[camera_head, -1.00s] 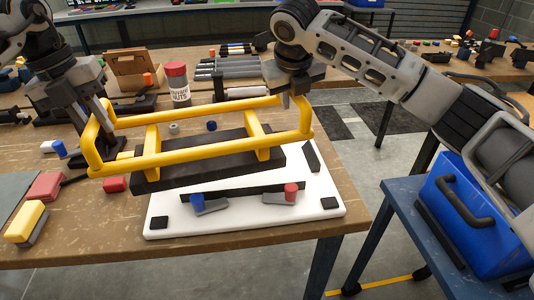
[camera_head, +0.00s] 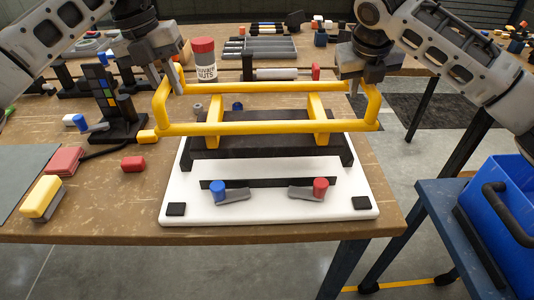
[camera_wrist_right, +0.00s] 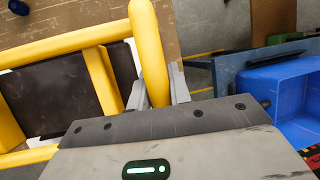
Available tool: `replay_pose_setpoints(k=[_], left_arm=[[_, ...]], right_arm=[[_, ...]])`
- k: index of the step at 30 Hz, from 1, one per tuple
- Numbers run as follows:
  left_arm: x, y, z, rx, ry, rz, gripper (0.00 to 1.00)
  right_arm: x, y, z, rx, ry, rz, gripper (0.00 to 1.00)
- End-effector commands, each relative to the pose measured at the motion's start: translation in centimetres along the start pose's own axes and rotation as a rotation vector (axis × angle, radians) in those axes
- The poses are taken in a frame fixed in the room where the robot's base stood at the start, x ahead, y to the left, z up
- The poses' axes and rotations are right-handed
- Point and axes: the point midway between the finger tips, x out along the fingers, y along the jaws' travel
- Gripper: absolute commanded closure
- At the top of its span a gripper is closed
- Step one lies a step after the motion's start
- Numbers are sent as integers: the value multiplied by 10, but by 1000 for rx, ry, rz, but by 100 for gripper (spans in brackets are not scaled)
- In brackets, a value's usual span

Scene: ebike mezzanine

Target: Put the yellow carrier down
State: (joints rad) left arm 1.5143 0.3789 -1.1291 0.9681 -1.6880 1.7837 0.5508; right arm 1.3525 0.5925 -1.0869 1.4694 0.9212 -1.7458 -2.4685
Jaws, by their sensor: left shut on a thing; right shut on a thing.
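The yellow carrier (camera_head: 264,128) is a tubular frame with two crossbars, above a black block on the white board (camera_head: 270,213). I cannot tell whether it touches the block. My left gripper (camera_head: 177,86) is shut on its left end. My right gripper (camera_head: 354,88) is shut on its right end. In the right wrist view the carrier's end bar (camera_wrist_right: 149,50) lies between the fingers of my right gripper (camera_wrist_right: 162,92). The black block (camera_head: 262,146) lies across the board, level with the board's sides.
Blue (camera_head: 217,188) and red (camera_head: 320,186) capped clamps sit at the board's front. A nuts jar (camera_head: 204,62) stands behind. A black stand (camera_head: 112,108) and red blocks are at left. A blue bin (camera_head: 505,210) is on the side table at right.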

Motion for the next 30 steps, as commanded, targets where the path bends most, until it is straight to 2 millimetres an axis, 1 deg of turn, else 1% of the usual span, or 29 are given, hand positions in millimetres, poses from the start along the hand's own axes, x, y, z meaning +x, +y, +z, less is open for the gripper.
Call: replay_pose_setpoints(k=[1,8,30], left_arm=[[-4,-1,1,2,-8,-5,100],[2,0,1,2,-8,-5,100],[41,7,1,2,-8,-5,100]], right_arm=[[-4,-1,3,3,-11,1,100],[2,0,1,3,-10,1,100],[38,8,-14,3,-10,1,100]])
